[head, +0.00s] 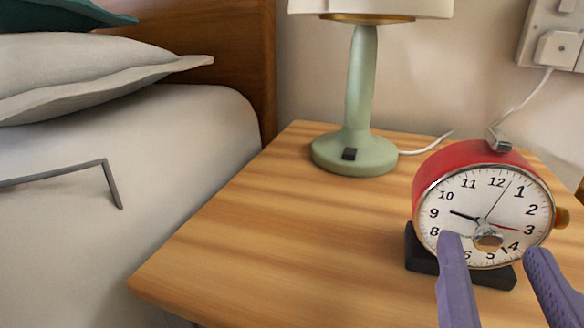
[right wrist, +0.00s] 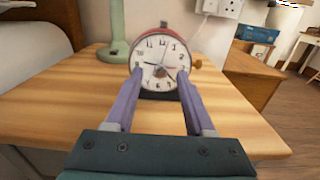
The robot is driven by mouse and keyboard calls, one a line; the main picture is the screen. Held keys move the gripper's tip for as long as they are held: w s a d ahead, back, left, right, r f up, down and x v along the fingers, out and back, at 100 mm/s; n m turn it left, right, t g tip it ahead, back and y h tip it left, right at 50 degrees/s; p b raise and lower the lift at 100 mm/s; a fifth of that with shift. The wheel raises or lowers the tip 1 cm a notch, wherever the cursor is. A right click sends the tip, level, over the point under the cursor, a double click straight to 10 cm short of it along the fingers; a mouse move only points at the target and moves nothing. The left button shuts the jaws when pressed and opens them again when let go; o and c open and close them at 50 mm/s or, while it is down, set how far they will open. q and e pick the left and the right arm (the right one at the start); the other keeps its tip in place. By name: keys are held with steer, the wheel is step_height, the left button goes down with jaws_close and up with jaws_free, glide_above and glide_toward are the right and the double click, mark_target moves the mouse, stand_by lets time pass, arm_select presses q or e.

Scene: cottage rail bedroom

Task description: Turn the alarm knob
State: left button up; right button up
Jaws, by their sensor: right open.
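A red alarm clock (head: 467,165) with a white face stands on a dark base on the wooden nightstand (head: 240,235). It also shows in the right wrist view (right wrist: 150,47). A round brass knob (head: 562,218) sticks out of its right side, also seen in the right wrist view as a small knob (right wrist: 197,64). A roundish tan and silver piece (head: 488,241) sits low on the face. My right gripper (head: 492,245) is open, its two purple fingers in front of the lower face, one on each side of that piece; whether they touch the clock I cannot tell. My left gripper is not in view.
A green lamp (head: 361,100) stands behind and left of the clock, its white cord running right. A wall socket (head: 556,48) is at upper right. A bed with pillows (head: 95,75) is at left. The nightstand's front left is clear.

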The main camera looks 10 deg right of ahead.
steer(key=shift+w+d, duration=0.3)
steer(key=shift+w, duration=0.2)
jaws_close()
stand_by(0.3)
